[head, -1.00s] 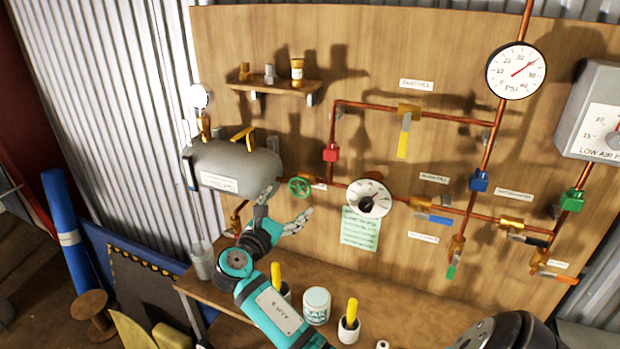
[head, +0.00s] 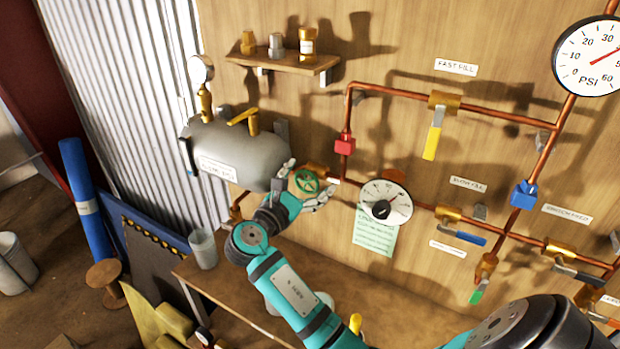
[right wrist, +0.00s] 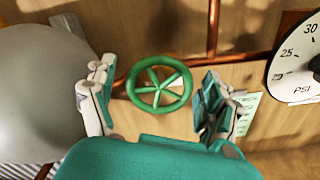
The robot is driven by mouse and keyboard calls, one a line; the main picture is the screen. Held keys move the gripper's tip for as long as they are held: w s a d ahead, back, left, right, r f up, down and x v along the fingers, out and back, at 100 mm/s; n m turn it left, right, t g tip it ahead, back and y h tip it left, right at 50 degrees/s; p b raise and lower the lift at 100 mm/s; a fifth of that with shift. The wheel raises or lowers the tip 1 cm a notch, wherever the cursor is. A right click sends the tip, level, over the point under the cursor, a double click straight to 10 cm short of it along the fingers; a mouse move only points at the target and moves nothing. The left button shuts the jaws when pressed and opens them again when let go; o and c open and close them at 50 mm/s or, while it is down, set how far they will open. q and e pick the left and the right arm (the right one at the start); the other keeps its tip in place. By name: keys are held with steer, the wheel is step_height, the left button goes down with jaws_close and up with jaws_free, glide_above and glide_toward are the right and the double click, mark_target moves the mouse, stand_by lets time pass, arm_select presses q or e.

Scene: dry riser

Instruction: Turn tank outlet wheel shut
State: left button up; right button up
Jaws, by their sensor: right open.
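The tank outlet wheel is a small green spoked handwheel (head: 307,181) on the copper pipe, just right of the grey tank (head: 240,150). In the right wrist view the green wheel (right wrist: 159,84) lies between the two fingers, with a gap on each side. My right gripper (head: 306,190) is open in front of the wheel, one finger to its left and one to its lower right. It also shows open in the right wrist view (right wrist: 155,100). I cannot tell how deep the wheel sits between the fingers. My left gripper is not in view.
A white dial gauge (head: 398,200) and a green note (head: 374,236) are right of the wheel. A red fitting (head: 345,144) is above right. A shelf (head: 285,60) with small jars is above. The wooden bench (head: 400,300) below holds a grey cup (head: 203,248).

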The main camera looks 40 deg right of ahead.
steer(key=shift+a, duration=0.1)
steer(key=shift+c, duration=1)
steer(key=c, duration=0.9)
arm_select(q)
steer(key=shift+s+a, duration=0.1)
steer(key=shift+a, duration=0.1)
arm_select(e)
steer(key=shift+c, duration=0.2)
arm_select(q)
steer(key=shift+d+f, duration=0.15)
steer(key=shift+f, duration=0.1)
arm_select(e)
steer(key=shift+m, duration=0.3)
steer(key=m+b, duration=0.2)
steer(key=shift+f+m, duration=0.1)
steer(key=shift+m, duration=0.3)
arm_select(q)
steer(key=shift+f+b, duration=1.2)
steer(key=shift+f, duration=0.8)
arm_select(e)
steer(key=shift+s+m, duration=0.1)
steer(key=shift+m, duration=1.6)
